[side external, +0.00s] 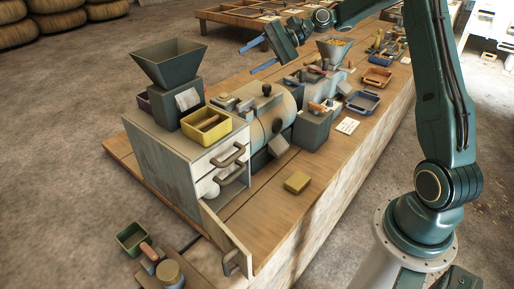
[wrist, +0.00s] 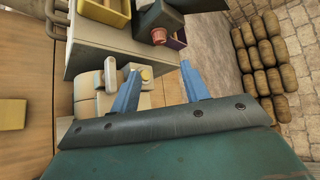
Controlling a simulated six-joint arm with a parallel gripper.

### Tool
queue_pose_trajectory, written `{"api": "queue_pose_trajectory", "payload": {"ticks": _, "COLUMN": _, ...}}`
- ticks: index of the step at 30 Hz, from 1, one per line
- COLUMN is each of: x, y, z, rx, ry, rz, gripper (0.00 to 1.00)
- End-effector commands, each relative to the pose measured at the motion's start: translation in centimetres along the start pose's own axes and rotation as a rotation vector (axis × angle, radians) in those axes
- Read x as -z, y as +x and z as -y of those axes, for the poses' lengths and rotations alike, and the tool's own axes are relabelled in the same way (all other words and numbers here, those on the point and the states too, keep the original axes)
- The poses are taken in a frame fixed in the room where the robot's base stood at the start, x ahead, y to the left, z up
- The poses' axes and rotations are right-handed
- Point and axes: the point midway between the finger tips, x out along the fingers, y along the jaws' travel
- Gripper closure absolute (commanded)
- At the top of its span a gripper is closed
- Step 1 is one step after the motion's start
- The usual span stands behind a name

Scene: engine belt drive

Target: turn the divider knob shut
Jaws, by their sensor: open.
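My gripper (side external: 247,62) is high above the far side of the bench in the side view. Its two blue fingers are apart with nothing between them; they also show in the wrist view (wrist: 160,66). A grey cabinet machine (side external: 160,160) with a dark hopper (side external: 168,62) stands at the near end of the bench. A rounded grey machine (side external: 268,118) beside it carries a dark knob (side external: 266,89) on top and another dark knob (side external: 277,126) on its front. The wrist view shows a reddish knob (wrist: 160,33) on a dark block. I cannot tell which knob is the divider's.
A yellow tray (side external: 207,126) sits on the cabinet, whose low door (side external: 228,238) stands open. A yellow block (side external: 297,182) lies on bare bench planks. A second hopper (side external: 334,52) and a blue tray (side external: 362,102) are farther back. The bench front is mostly clear.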

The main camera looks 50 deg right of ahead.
Motion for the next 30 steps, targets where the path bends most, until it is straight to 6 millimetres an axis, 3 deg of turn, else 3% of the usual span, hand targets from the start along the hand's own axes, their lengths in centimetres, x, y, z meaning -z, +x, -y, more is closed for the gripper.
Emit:
{"api": "queue_pose_trajectory", "payload": {"ticks": 11, "x": -0.1, "y": 2.8, "z": 0.0, "rx": -0.002, "ry": 0.000, "rz": 0.002, "gripper": 0.54}}
{"api": "queue_pose_trajectory", "payload": {"ticks": 30, "x": -0.1, "y": 12.0, "z": 0.0, "rx": -0.002, "ry": 0.000, "rz": 0.002, "gripper": 0.54}}
